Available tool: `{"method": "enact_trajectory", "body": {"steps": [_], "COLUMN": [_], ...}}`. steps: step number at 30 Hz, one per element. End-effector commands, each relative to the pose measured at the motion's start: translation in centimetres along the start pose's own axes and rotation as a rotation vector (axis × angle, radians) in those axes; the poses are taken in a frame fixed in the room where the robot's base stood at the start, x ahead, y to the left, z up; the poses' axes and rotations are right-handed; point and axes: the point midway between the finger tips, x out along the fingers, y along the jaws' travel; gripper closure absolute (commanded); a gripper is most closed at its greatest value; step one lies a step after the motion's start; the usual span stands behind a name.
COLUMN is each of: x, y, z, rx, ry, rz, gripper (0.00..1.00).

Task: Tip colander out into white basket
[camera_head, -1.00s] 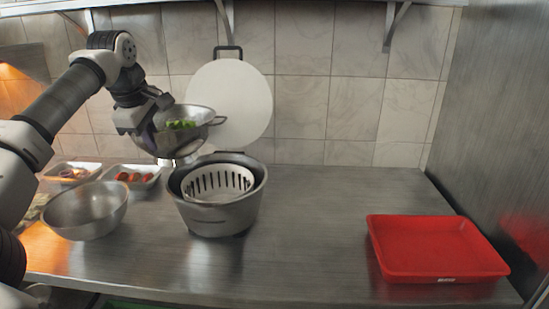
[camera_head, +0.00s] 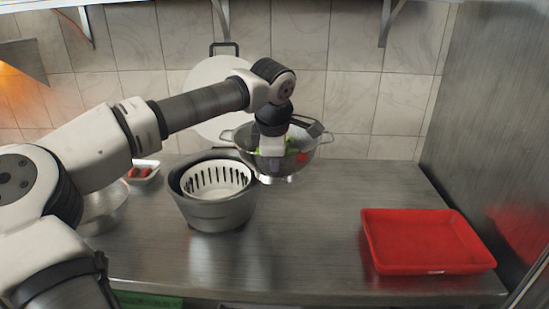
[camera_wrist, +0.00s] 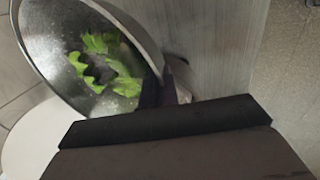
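My gripper (camera_wrist: 168,86) is shut on the colander's rim in the wrist view; my wrist partly hides the colander in the head view. The white slotted basket (camera_head: 216,178) sits inside a grey pot (camera_head: 213,214) on the counter, left of the colander.
A red tray (camera_head: 428,242) lies at the right of the counter. A metal bowl (camera_head: 104,211) and a white dish with red food (camera_head: 143,171) are partly behind my arm at left. A round white board leans on the tiled wall. The middle counter is clear.

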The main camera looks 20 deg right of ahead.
Motion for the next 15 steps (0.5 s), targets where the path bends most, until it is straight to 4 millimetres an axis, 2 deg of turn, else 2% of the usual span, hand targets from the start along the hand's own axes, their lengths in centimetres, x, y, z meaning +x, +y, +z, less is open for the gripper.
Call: {"method": "enact_trajectory", "body": {"steps": [7, 15], "x": [-2.0, -4.8], "y": [0.7, 1.8], "z": [-0.1, -0.7], "rx": [-0.049, -0.145], "ry": [-0.123, -0.377], "rz": [0.002, 0.003], "gripper": [1.00, 1.00]}}
